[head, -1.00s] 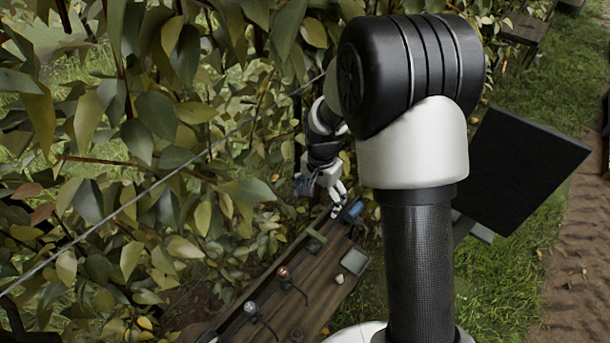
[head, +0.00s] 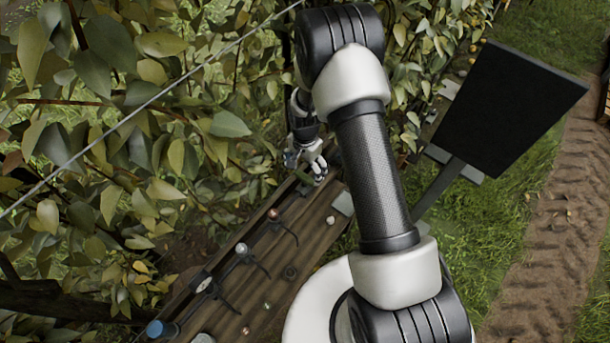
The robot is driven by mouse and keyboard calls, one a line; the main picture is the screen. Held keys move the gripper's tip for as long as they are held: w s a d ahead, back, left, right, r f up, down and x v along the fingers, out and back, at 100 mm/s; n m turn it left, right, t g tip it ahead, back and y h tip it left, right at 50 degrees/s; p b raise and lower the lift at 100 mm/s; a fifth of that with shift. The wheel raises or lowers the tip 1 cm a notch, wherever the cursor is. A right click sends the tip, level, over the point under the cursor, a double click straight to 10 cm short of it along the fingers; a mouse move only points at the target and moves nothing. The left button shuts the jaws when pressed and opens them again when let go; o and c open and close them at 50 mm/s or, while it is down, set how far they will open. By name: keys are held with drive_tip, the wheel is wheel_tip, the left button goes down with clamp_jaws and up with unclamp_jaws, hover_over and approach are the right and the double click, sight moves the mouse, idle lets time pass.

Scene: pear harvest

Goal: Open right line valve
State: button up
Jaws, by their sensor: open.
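A brown wooden board (head: 293,238) runs diagonally below the foliage and carries several valve-like fittings. One fitting with a reddish knob and dark lever (head: 275,216) is nearest my gripper. A second fitting with a pale knob (head: 242,249) and a third (head: 204,284) sit further down to the left. My gripper (head: 318,177) is open above the upper end of the board, close to a small green part (head: 285,192). I cannot tell whether it touches that part. My arm hides some of the board's right side, and which fitting is the right line valve is unclear.
Leafy branches (head: 130,130) and a thin wire (head: 150,98) lie left of my arm. A blue-capped part (head: 156,329) is at the board's lower end. A black panel (head: 508,108) on a post stands at right, with grass beyond.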

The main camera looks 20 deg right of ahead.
sight(305, 177)
drive_tip(key=shift+f, duration=2.05)
drive_tip(key=shift+c, duration=0.2)
drive_tip(key=c, duration=1)
